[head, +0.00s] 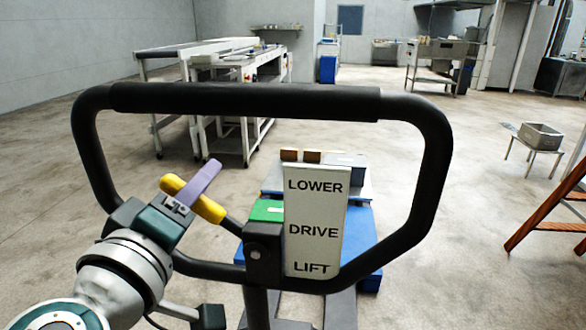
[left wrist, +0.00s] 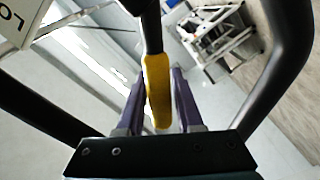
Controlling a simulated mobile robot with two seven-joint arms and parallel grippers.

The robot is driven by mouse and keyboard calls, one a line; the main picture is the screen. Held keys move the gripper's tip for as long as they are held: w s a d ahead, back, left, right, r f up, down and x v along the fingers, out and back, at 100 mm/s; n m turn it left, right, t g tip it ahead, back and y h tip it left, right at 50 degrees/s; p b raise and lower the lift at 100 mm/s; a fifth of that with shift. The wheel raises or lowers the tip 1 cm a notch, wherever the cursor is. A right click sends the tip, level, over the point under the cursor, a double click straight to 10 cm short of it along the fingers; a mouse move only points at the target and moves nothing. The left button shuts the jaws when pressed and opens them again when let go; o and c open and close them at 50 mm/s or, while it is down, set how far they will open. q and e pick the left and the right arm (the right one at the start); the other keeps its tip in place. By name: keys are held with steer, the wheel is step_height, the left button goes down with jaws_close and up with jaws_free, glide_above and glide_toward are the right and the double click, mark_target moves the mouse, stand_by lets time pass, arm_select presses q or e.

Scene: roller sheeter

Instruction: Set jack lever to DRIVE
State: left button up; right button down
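The jack lever has a yellow grip (head: 212,211) on a dark rod and slants up to the left from its pivot on the black handle loop (head: 245,99). A white sign (head: 316,205) right of the pivot reads LOWER, DRIVE and LIFT from top to bottom. My left gripper (head: 192,190) is at the yellow grip, one purple finger crossing in front of it. Which label the lever matches is hard to tell. My right gripper is out of view.
The handle loop surrounds the lever and sign. Behind the sign is the blue jack load (head: 352,235). A white sheeter machine (head: 215,75) stands at back left. A wooden ladder (head: 550,205) and a small table with a metal bin (head: 541,136) stand at right. Floor between is clear.

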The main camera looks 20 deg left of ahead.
arm_select(q)
jaws_close()
stand_by(1.0)
